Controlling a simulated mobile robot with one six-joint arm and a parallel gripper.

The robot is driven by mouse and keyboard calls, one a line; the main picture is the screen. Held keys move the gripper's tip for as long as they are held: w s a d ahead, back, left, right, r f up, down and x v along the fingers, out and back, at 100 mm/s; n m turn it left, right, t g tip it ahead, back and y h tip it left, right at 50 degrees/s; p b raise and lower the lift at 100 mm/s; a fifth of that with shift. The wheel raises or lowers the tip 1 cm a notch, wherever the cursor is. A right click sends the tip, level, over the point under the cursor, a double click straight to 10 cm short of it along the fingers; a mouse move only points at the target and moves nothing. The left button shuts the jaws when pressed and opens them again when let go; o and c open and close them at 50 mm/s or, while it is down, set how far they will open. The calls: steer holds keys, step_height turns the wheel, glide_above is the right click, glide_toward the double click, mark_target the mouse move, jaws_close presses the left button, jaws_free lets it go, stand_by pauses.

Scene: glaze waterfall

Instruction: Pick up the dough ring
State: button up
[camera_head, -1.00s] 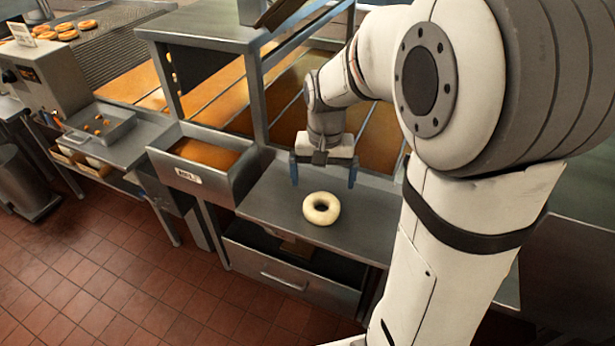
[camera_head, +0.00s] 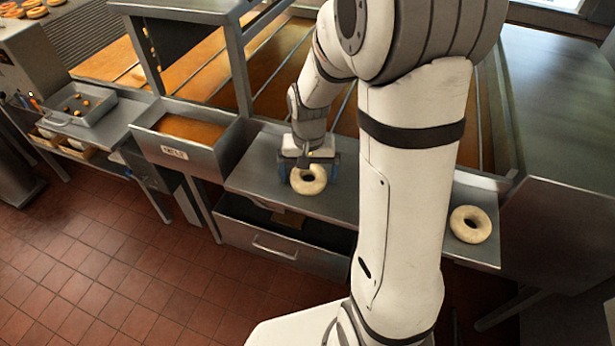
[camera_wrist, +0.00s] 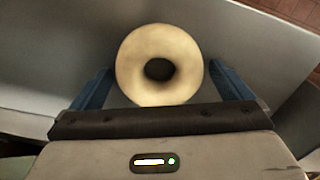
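A pale dough ring (camera_head: 308,181) lies flat on the metal shelf (camera_head: 262,170) in front of the orange glaze area. It also shows in the wrist view (camera_wrist: 160,64), between the blue fingers. My gripper (camera_head: 309,178) is directly over this ring, with its blue fingers spread to the left and right of it. In the wrist view my gripper (camera_wrist: 162,88) is open, with gaps between the fingers and the ring. A second dough ring (camera_head: 470,224) lies on the right part of the shelf, beyond my arm.
A metal bin with a label (camera_head: 174,153) and orange contents stands left of the shelf. A drawer (camera_head: 275,243) is below the shelf. A metal upright (camera_head: 238,75) stands behind. A small tray (camera_head: 85,103) sits further left. My arm hides the shelf's middle.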

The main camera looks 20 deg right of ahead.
steer(key=c, duration=0.8)
steer(key=shift+c, duration=0.2)
